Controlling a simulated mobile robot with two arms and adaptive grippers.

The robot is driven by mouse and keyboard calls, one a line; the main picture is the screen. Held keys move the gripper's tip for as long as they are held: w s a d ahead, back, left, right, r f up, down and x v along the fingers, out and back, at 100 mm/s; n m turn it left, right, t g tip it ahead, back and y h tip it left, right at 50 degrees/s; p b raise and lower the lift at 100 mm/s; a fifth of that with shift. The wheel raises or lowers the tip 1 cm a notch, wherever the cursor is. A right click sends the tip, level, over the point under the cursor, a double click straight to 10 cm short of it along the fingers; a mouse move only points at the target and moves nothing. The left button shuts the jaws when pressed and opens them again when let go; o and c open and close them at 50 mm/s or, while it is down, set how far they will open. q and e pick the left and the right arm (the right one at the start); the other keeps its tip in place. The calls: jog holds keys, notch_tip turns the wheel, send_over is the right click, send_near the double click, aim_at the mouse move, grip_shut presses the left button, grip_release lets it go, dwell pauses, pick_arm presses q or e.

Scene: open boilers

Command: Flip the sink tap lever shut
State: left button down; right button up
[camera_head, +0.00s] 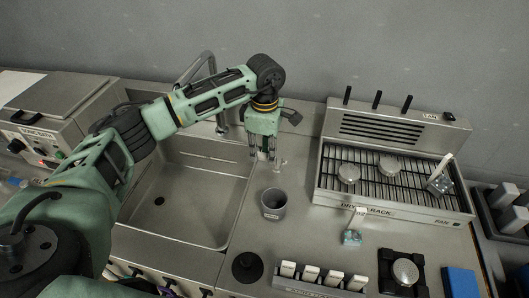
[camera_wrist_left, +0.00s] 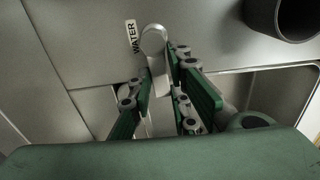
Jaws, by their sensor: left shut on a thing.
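The sink (camera_head: 205,220) is a steel basin left of centre in the head view, with a curved tap spout (camera_head: 203,62) behind it, partly hidden by my left arm. My left gripper (camera_head: 265,160) points down at the counter by the sink's right edge. In the left wrist view, a pale metal tap lever (camera_wrist_left: 153,40) with a rounded end stands beside a WATER label (camera_wrist_left: 131,37). The fingers of my left gripper (camera_wrist_left: 162,82) are on either side of the lever's lower part and shut on it. The right gripper is not in view.
A control box (camera_head: 60,110) stands at the left. A small rack of white-topped items (camera_head: 320,288) lies at the front.

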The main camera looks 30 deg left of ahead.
aim_at(265, 153)
pick_arm(q)
jog(key=c, duration=2)
grip_release()
jog(key=shift+w+a+r, duration=0.1)
jog(key=shift+w+r, duration=0.15)
jog(key=shift+r, duration=0.05)
jog(key=o, duration=0.3)
jog(key=shift+f, duration=0.2)
jog(key=shift+s, duration=0.1)
notch_tip(265, 153, up, 12)
